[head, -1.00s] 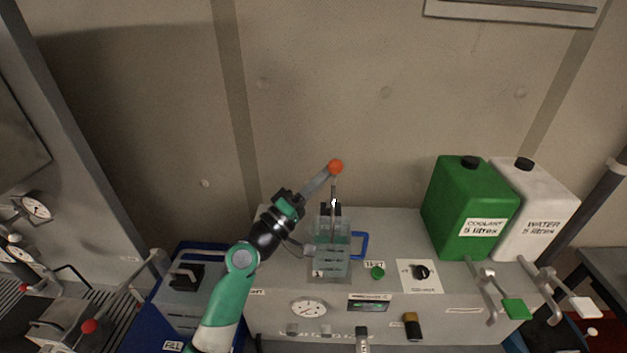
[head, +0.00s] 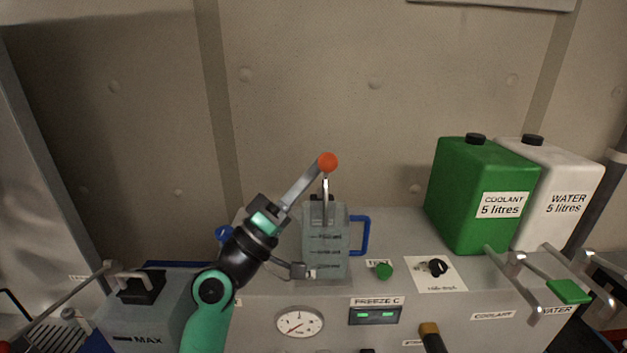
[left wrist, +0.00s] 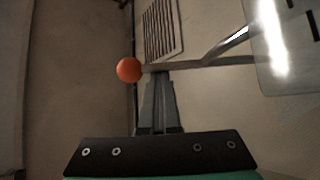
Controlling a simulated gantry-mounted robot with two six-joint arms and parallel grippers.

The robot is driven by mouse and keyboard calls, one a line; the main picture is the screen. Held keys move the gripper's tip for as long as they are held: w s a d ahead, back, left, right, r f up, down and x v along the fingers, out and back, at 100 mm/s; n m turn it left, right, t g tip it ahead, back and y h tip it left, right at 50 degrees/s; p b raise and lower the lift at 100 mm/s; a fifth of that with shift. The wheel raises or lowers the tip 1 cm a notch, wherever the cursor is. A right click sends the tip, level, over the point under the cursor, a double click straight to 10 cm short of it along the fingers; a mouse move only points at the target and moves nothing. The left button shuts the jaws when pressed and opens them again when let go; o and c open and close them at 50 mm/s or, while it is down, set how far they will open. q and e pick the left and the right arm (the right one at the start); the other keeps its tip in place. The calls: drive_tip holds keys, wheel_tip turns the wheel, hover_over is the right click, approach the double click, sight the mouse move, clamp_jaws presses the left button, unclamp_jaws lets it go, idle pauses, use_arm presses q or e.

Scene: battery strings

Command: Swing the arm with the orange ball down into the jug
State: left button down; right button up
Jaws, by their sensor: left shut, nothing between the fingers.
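The orange ball (head: 327,162) tops a thin metal arm (head: 325,190) that stands nearly upright above the jug. The clear jug (head: 325,243) has a blue handle and stands on the grey bench unit. My left gripper (head: 314,169) reaches up from the lower left, its shut fingers empty and their tips close beside the ball. In the left wrist view the ball (left wrist: 129,69) lies just left of the fingertips (left wrist: 158,76), and the metal arm runs right from it towards the jug. I cannot tell whether the fingers touch the arm.
A green coolant tank (head: 475,195) and a white water tank (head: 560,195) stand at the right, with lever taps in front. A green button (head: 383,271), a black knob (head: 438,267) and a gauge (head: 300,322) are on the bench unit. The wall is behind.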

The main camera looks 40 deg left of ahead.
use_arm(q)
drive_tip(key=s+a+f, duration=0.2)
drive_tip(key=s+a, duration=0.2)
drive_tip(key=s, duration=0.2)
drive_tip(key=shift+s+f+b, duration=0.3)
drive_tip(key=shift+f, duration=0.1)
idle(0.4)
